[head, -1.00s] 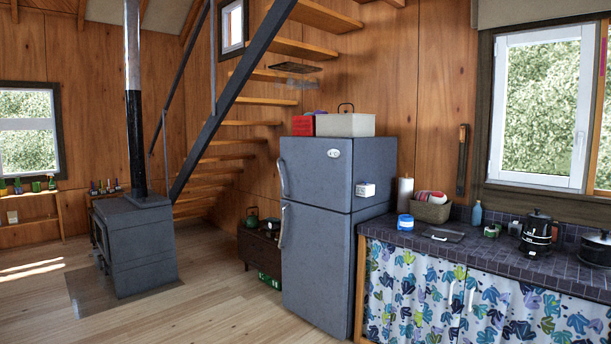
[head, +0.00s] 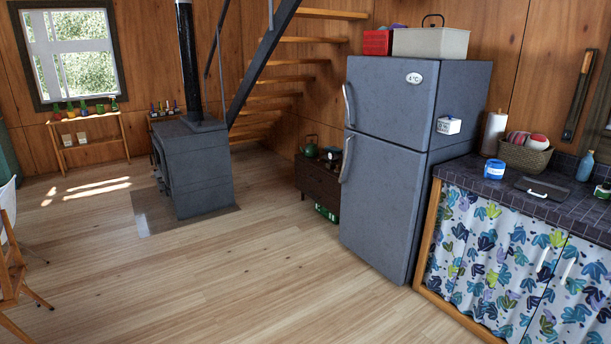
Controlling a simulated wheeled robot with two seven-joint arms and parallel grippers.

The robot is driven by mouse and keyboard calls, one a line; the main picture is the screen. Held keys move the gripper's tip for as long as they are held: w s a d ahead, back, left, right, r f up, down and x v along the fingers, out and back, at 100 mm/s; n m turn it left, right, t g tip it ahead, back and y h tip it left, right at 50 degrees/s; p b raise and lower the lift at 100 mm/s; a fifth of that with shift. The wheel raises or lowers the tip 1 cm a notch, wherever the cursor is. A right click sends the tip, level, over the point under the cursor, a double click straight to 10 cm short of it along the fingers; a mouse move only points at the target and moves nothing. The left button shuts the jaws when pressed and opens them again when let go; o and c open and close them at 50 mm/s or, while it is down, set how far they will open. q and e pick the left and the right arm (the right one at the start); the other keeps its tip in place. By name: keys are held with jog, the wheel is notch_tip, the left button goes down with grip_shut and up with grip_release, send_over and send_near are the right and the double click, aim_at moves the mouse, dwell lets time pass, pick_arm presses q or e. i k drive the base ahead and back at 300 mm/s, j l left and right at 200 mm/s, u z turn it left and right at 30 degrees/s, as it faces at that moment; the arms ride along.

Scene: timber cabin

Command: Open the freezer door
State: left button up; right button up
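The grey two-door fridge-freezer (head: 400,160) stands against the wood wall, right of the middle. Its smaller upper door (head: 385,95) is shut and carries a white oval badge reading 4°C. The taller lower door (head: 380,205) is also shut. Both doors have pale vertical handles on their left edges: the upper handle (head: 347,104) and the lower handle (head: 347,158). A small white box (head: 448,126) is on the fridge's right side. Neither of my grippers is in view.
A red box (head: 377,42) and a beige case (head: 431,43) sit on top of the fridge. A tiled counter (head: 480,178) adjoins its right. A low dark cabinet (head: 318,180) stands left of it, a black stove (head: 195,170) further left. The wood floor (head: 230,275) in front is clear.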

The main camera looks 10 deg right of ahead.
aim_at(388, 98)
jog(key=i+z, duration=0.2)
jog(key=i, duration=2.6)
